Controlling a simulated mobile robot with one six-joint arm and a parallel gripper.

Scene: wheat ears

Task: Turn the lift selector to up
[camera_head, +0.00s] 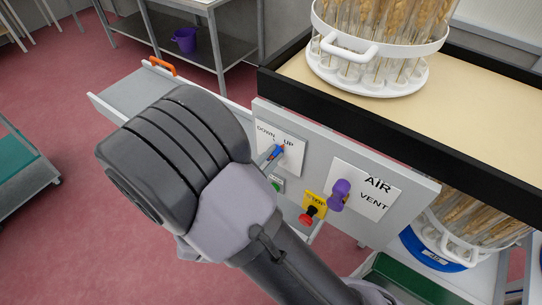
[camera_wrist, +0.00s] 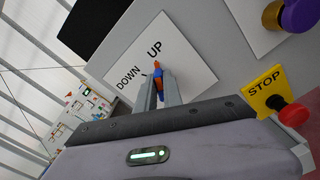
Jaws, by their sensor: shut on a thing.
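The lift selector (camera_wrist: 157,78) is a small blue and orange-red knob on a white plate (camera_wrist: 187,72) marked DOWN and UP. In the wrist view it sits between the tips of my gripper (camera_wrist: 158,92), which is shut on it. Its visible tip points toward the word UP. The fingers hide part of the knob.
A yellow STOP plate with a red button (camera_head: 307,216) and a purple AIR VENT knob (camera_head: 340,194) sit close right on the grey panel. Above is a tray (camera_head: 290,72) with a white rack of wheat ears (camera_head: 375,75). Open red floor lies left.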

